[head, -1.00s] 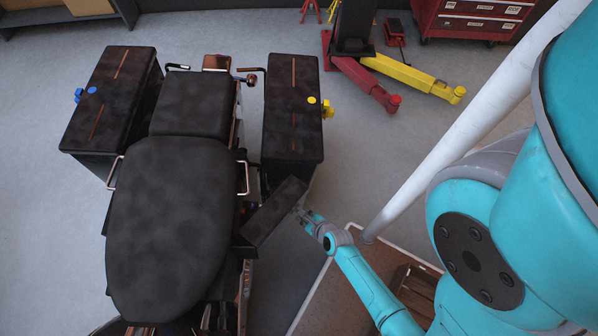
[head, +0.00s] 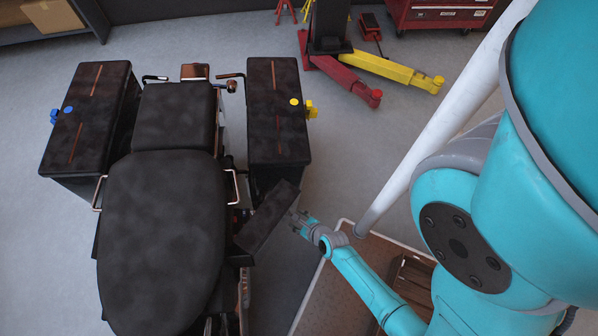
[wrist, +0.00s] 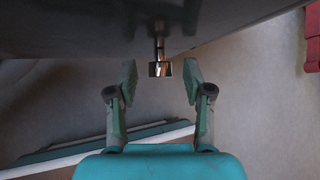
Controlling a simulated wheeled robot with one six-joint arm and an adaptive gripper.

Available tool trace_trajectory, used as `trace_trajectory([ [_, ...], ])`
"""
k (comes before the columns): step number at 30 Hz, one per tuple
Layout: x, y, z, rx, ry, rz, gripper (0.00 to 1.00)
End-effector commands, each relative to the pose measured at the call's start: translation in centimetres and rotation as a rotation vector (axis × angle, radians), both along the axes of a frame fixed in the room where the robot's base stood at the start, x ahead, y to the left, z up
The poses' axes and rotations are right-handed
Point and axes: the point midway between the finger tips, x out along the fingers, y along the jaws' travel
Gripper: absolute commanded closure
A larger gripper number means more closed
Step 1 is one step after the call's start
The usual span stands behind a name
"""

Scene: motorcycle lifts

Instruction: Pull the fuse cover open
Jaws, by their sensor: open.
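The fuse cover appears to be the long dark panel (head: 267,218) angled out from the right side of the black motorcycle (head: 163,235). In the wrist view a dark surface (wrist: 130,25) fills the top, with a short metal knob (wrist: 160,69) projecting from it. My gripper (head: 295,219) is at the panel's outer side in the head view. In the wrist view my gripper (wrist: 160,79) is open, with one finger on each side of the knob. Gaps show between the knob and both fingers. The panel's inner side and hinge are hidden.
A black side case with a yellow knob (head: 294,102) is just beyond the panel. A red and yellow lift (head: 350,70) stands on the floor behind. A white pole (head: 430,130) rises beside my arm. Grey floor is open right of the case.

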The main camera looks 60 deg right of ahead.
Motion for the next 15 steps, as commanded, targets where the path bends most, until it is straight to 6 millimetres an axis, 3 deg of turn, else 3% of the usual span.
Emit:
trace_trajectory([
  [5,-0.7,0.3,0.6,0.0,0.002,0.0,0.49],
  [15,-3.9,1.6,4.0,0.001,0.001,-0.005,0.49],
])
